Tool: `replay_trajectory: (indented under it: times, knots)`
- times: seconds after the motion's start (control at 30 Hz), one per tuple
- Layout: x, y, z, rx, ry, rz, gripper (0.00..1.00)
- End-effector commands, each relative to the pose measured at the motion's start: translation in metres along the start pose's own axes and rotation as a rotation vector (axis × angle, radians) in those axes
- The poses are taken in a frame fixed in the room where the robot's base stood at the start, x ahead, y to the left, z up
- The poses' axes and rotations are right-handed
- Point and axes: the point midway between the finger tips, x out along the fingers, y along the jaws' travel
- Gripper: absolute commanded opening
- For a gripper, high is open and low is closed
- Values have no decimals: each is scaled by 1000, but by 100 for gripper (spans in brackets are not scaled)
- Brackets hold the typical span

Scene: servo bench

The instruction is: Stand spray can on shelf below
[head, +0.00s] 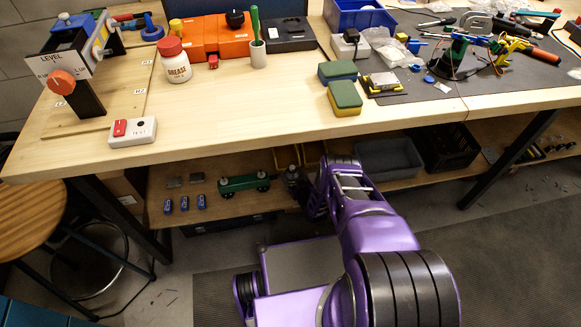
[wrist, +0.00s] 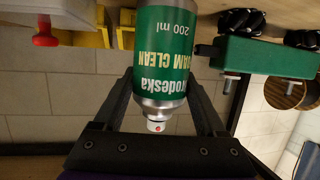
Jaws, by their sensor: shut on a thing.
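The spray can (wrist: 165,45) is green and silver with a white nozzle and a small red dot. My gripper (wrist: 160,84) is shut on it, one dark finger on each side. The wrist picture is upside down, with the can's label inverted and its nozzle toward the bottom edge, so the can looks upright. The can's base is cut off by the top edge, so I cannot tell whether it touches the shelf. The lower shelf (head: 225,164) runs under the bench. In the head view my purple arm reaches to the shelf and I cannot make out the can.
A green wheeled block (head: 243,184) is close beside the can; it also shows in the wrist view (wrist: 262,57). Yellow bins (wrist: 85,38) are on the other side. Small blue items (head: 185,203), a grey bin (head: 388,160) and a black crate (head: 447,148) share the shelf. The bench top (head: 250,100) overhangs it.

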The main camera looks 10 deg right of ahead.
Motion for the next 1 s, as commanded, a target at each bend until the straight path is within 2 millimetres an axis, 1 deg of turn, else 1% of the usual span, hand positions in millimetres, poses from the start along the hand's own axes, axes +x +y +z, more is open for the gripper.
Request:
replay_trajectory:
  times: [0.2, 0.47, 0.5, 0.57, 0.6, 0.63, 1.0]
  knots:
    - [-5, -1, 8, -1, 4, 0, 0]
    - [-5, -1, 8, -1, 4, 0, 0]
    - [-5, -1, 8, -1, 4, 0, 81]
    - [-5, -1, 8, -1, 4, 0, 91]
    - [-5, -1, 8, -1, 3, 0, 99]
    - [-5, -1, 8, -1, 3, 0, 100]
    - [-5, -1, 8, 0, 0, -1, 100]
